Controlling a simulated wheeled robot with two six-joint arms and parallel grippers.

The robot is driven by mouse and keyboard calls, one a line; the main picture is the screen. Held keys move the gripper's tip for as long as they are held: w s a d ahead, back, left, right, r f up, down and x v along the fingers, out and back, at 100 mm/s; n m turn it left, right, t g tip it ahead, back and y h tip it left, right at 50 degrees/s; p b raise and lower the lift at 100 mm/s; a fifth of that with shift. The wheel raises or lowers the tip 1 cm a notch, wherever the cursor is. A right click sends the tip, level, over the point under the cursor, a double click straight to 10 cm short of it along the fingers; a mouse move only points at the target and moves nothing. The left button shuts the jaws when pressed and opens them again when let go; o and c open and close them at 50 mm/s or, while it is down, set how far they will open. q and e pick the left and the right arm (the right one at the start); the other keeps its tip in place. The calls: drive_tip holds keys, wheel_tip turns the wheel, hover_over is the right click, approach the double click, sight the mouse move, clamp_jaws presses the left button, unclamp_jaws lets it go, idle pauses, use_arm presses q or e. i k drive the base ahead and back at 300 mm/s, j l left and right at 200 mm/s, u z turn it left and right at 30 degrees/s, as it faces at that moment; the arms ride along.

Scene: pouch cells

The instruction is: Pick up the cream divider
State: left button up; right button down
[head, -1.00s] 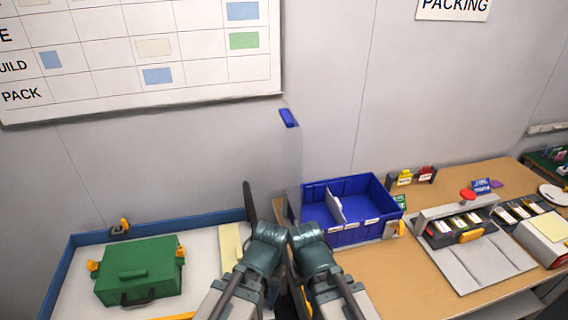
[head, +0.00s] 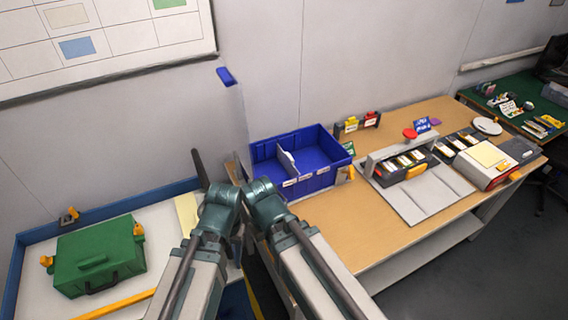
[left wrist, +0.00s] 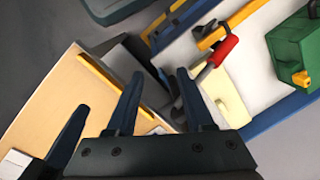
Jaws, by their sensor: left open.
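The cream divider (head: 187,212) lies as a pale strip on the white table at the left, right of the green case. In the head view my left arm covers its near part. It also shows in the left wrist view (left wrist: 226,96), beyond and right of my fingers. My left gripper (head: 217,180) is over the gap between the tables, just right of the divider; its jaws are largely hidden there. In the left wrist view its two dark fingers (left wrist: 160,78) are apart with nothing between them. My right gripper is close beside it, its jaws hidden behind my arm in the head view.
The green case (head: 97,258) and a yellow bar (head: 115,304) are on the white table, which has a blue rim. A red-handled tool (left wrist: 223,50) lies near the divider. A blue bin (head: 318,178) stands on the wooden table at right, near a grey fixture (head: 430,190).

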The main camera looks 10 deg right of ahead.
sight(286, 159)
drive_tip(key=j+z, duration=0.1)
drive_tip(key=z, duration=0.4)
drive_tip(key=i+j+z, duration=0.1)
drive_tip(key=z, duration=0.4)
drive_tip(key=j+z, duration=0.15)
drive_tip(key=z, duration=0.3)
drive_tip(key=j+z, duration=0.15)
drive_tip(key=z, duration=0.35)
drive_tip(key=i+j, duration=0.05)
